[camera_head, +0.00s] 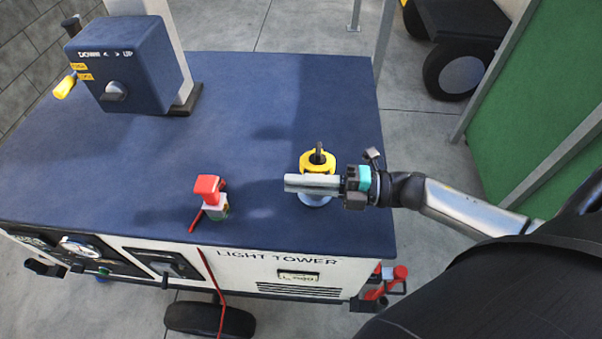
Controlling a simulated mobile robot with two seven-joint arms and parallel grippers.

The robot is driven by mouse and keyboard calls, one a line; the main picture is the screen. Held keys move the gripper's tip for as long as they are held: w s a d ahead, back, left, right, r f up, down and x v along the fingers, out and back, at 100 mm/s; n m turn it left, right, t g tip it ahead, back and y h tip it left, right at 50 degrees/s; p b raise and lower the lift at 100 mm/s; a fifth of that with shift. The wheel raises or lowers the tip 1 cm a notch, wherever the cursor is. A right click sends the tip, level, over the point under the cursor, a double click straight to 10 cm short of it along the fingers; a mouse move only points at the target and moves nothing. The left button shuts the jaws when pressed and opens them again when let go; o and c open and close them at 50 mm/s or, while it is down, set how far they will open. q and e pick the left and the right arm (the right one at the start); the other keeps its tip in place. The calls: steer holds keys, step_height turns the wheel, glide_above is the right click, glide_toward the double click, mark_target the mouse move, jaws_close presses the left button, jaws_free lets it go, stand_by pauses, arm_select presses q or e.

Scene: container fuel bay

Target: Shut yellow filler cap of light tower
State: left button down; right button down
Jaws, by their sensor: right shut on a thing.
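The yellow filler cap (318,157) is on the blue top of the light tower (130,190), near its front right. A dark upright tab stands in its middle. A pale round neck (314,201) shows just below it. My right gripper (312,184) reaches in from the right, level with the cap, and its fingers cover the cap's near side. The fingers are shut on the cap. How the cap sits on the neck is hidden behind the fingers. My left gripper is not in view.
A red-topped fitting (209,188) with a red lever stands left of the cap. A blue control box (130,65) with a crank is at the back left by the mast. A green panel (540,130) and a wheel (460,72) are at the right. The deck between is clear.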

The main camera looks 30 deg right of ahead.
steer(key=shift+s+f+n+b, duration=0.1)
steer(key=shift+f+n+b, duration=0.85)
steer(key=shift+f, duration=0.45)
steer(key=c, duration=0.9)
jaws_free()
steer(key=shift+f, duration=0.1)
steer(key=shift+a, duration=0.1)
steer(key=b+v, duration=0.2)
steer(key=v, duration=1.3)
steer(key=shift+d, duration=0.2)
